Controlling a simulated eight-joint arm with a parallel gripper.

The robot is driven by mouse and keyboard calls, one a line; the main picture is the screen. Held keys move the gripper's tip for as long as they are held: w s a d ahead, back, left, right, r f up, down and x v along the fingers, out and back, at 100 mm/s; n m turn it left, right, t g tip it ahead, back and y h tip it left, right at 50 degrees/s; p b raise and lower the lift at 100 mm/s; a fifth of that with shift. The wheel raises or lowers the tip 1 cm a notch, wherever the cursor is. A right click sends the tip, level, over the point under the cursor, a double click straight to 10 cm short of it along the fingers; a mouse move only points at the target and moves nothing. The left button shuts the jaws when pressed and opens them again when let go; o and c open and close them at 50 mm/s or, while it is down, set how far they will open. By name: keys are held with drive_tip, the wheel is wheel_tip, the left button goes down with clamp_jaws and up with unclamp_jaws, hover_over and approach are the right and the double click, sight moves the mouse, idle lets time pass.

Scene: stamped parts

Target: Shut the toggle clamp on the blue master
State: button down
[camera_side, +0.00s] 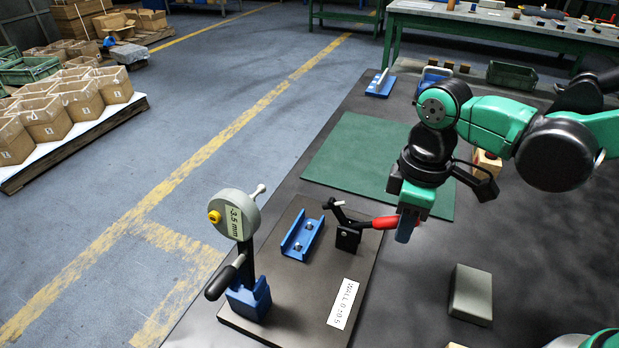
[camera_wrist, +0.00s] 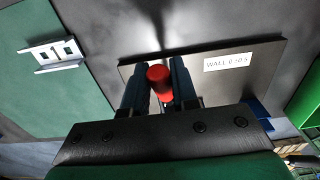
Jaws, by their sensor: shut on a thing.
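The blue master (camera_side: 301,235) is a short blue channel with dark round spots inside, lying on a dark base plate (camera_side: 300,290). The toggle clamp (camera_side: 348,236) stands just right of it, black with a red handle (camera_side: 384,222). Its black arm is tilted up to the left, and its tip looks clear of the master. The handle points right, roughly level. My gripper (camera_side: 405,228) is shut on the handle's outer end. In the wrist view the red handle (camera_wrist: 160,80) sits between the two fingers of my gripper (camera_wrist: 158,88). The master is not discernible there.
A round gauge (camera_side: 236,215) marked 3.5 mm, with a black lever, stands at the plate's left on a blue foot. A label (camera_side: 343,304) lies on the plate. A grey block (camera_side: 471,294) lies to the right. A green mat (camera_side: 350,150) lies behind.

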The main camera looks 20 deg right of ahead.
drive_tip(key=shift+w+a+r, duration=0.35)
drive_tip(key=shift+r, duration=0.25)
drive_tip(key=shift+w+a+r, duration=0.7)
drive_tip(key=shift+w+r, duration=0.05)
drive_tip(key=shift+r, duration=0.1)
drive_tip(key=shift+w+a+r, duration=0.25)
drive_tip(key=shift+w+a, duration=0.2)
drive_tip(key=shift+w+a+r, duration=0.25)
drive_tip(key=shift+w+a, duration=0.2)
drive_tip(key=shift+w+a+r, duration=0.15)
drive_tip(key=shift+w+a, duration=0.75)
drive_tip(key=c, duration=0.8)
unclamp_jaws()
wheel_tip(320, 180, up, 8)
